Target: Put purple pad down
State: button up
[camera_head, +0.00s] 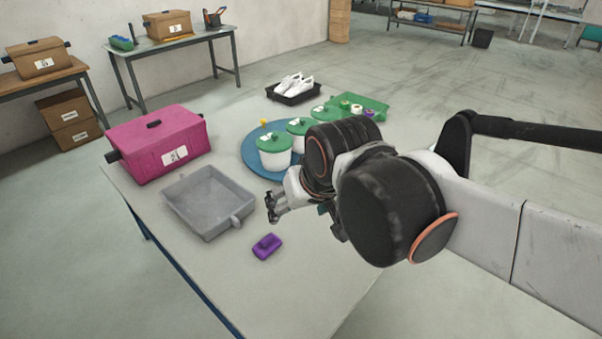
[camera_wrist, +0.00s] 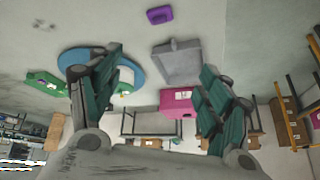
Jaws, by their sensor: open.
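The purple pad (camera_head: 267,246) lies on the table near its front edge, in front of the grey tray. It also shows at the top of the wrist view (camera_wrist: 160,15), apart from the fingers. My gripper (camera_head: 274,208) is above the table, behind and slightly right of the pad in the head view. In the wrist view its two green-lined fingers (camera_wrist: 158,85) are spread wide with nothing between them. My arm hides part of the table's right side.
A grey tray (camera_head: 239,222) and a pink box (camera_head: 114,158) stand left. A blue round mat (camera_head: 248,156) holds white pots with green lids (camera_head: 274,143). A black tray (camera_head: 273,97) with white shoes and a green tray (camera_head: 379,103) are at the back. The table's front is clear around the pad.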

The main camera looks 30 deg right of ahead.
jog(key=shift+n+t, duration=0.5)
jog(key=shift+n, duration=0.4)
jog(key=s, duration=0.4)
jog(key=shift+s+f, duration=0.15)
jog(key=shift+f, duration=0.25)
jog(key=shift+o, duration=0.6)
